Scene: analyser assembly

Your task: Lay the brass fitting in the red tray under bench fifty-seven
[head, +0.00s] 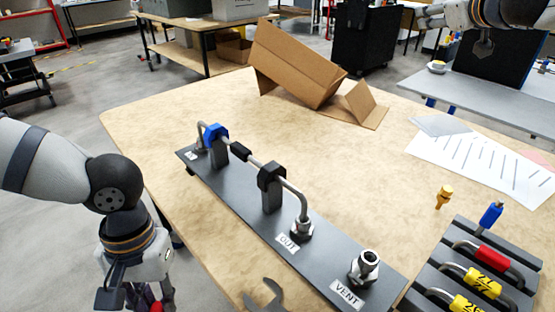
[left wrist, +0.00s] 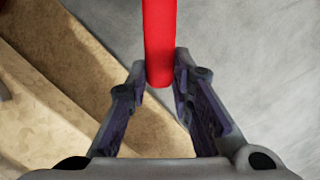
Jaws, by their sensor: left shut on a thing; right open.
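A small brass fitting (head: 444,196) stands on the wooden bench top, right of the dark pipe panel. My left gripper (left wrist: 161,72) is shut on a red bar (left wrist: 158,38) beside the bench's edge, over the grey floor. In the head view it sits at the bottom left, with its fingertips cut off by the frame. My right gripper (head: 483,44) is open at the top right, far from the fitting. I see no red tray and no bench number.
The dark panel (head: 325,262) carries pipework and labels OUT and VENT. A dark rack (head: 466,232) holds several coloured-grip parts at right. An open cardboard box (head: 295,65) lies at the back, a wrench (head: 267,300) at the front. The bench's middle (head: 345,165) is mostly clear.

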